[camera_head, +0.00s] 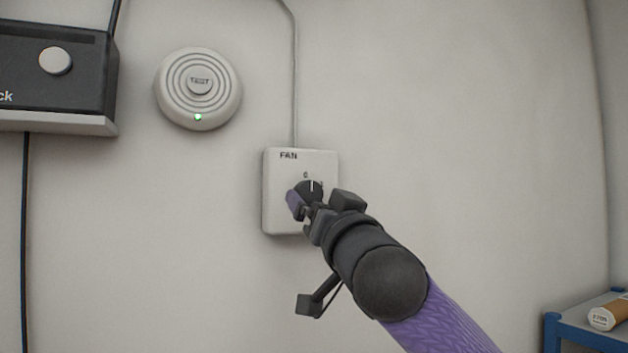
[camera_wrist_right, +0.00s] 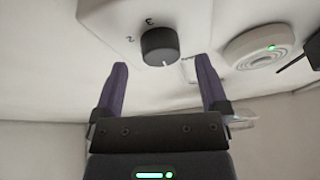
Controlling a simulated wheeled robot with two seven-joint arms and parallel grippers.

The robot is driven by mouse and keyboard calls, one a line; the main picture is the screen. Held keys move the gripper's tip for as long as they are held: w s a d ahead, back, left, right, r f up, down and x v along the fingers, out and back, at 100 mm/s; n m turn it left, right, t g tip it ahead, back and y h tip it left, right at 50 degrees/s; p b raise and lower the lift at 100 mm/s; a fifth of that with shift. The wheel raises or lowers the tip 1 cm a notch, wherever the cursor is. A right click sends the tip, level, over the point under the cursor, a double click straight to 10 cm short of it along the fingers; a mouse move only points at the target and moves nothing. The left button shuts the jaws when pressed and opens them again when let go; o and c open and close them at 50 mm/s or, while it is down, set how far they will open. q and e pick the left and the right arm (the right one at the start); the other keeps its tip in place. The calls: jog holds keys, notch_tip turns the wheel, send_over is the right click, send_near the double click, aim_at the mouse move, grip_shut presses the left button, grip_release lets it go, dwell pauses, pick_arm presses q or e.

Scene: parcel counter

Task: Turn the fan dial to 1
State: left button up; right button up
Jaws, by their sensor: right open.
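The fan dial (camera_head: 311,187) is a round black knob on a white wall box marked FAN (camera_head: 273,180). Its white pointer line points roughly up in the head view, close to the 0 mark. My right gripper (camera_head: 304,206) is in front of the box and hides its lower right part and part of the dial. In the right wrist view the dial (camera_wrist_right: 160,44) shows between and beyond the two purple fingers of my right gripper (camera_wrist_right: 161,66), which are spread apart with nothing between the tips. Marks 2 and 3 show beside the dial there. My left gripper is out of view.
A round white TEST alarm (camera_head: 198,108) with a green light is on the wall up left of the box. A dark device (camera_head: 50,75) with a white knob is further left. A blue-framed shelf (camera_head: 572,327) holding a brown cylinder (camera_head: 610,313) stands at lower right.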

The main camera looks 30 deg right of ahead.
jog(key=shift+p+x, duration=0.35)
jog(key=shift+x, duration=0.7)
grip_shut()
